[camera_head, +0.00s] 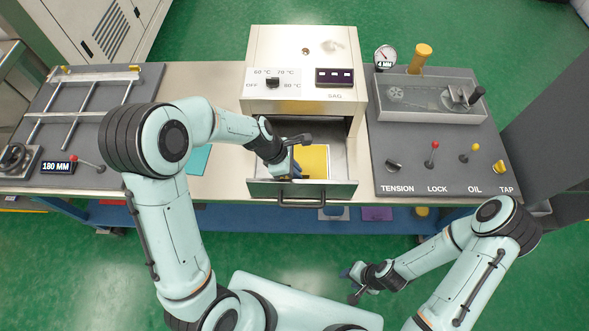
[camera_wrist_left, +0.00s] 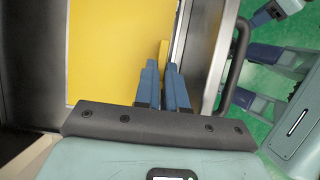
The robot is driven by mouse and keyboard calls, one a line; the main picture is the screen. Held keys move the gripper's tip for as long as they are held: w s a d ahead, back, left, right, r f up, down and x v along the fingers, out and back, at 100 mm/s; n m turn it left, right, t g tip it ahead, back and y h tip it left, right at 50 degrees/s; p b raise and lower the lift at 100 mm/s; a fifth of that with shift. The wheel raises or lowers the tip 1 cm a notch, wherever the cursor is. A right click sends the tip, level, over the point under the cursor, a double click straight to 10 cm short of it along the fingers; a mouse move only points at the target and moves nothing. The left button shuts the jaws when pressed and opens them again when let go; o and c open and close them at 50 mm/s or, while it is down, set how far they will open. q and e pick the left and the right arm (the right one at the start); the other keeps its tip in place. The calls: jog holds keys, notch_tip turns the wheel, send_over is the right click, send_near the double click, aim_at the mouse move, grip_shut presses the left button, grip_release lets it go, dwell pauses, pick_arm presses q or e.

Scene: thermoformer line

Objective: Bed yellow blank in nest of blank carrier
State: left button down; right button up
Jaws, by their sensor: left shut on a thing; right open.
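The yellow blank (camera_head: 314,161) lies flat over the open drawer-like carrier (camera_head: 259,188) at the front of the white oven box. In the left wrist view the blank (camera_wrist_left: 110,55) fills the left half, close to the drawer's metal front wall (camera_wrist_left: 212,45). My left gripper (camera_head: 293,172) is shut on a small yellow part at the blank's front edge; its blue fingers (camera_wrist_left: 165,75) show close together there. Whether the blank rests fully in the nest cannot be told. My right gripper (camera_head: 352,283) is open and empty, low in front of the bench.
The oven box (camera_head: 302,45) stands behind the drawer. The drawer's handle (camera_head: 301,201) sticks out in front. A grey panel with levers (camera_head: 432,160) is to the right, a rod frame (camera_head: 75,110) to the left. A teal sheet (camera_head: 198,160) lies left of the drawer.

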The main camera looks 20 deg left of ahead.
jog(key=shift+w+r, duration=0.1)
jog(key=shift+w, duration=0.05)
pick_arm(q)
jog(key=shift+f, duration=0.2)
pick_arm(e)
jog(key=shift+s, duration=0.2)
pick_arm(q)
jog(key=shift+f, duration=0.35)
pick_arm(e)
jog(key=shift+s+f, duration=0.2)
jog(key=shift+f, duration=0.15)
pick_arm(q)
jog(key=shift+f+b, duration=0.2)
jog(key=shift+b, duration=0.1)
pick_arm(e)
jog(key=shift+s+f, duration=0.15)
pick_arm(q)
jog(key=shift+r, duration=0.15)
jog(key=shift+w+r+p, duration=0.1)
jog(key=shift+r+p, duration=0.45)
jog(key=shift+r, duration=0.1)
pick_arm(e)
jog(key=shift+w+r, duration=0.75)
jog(key=shift+w, duration=0.05)
jog(key=shift+w+r, duration=0.25)
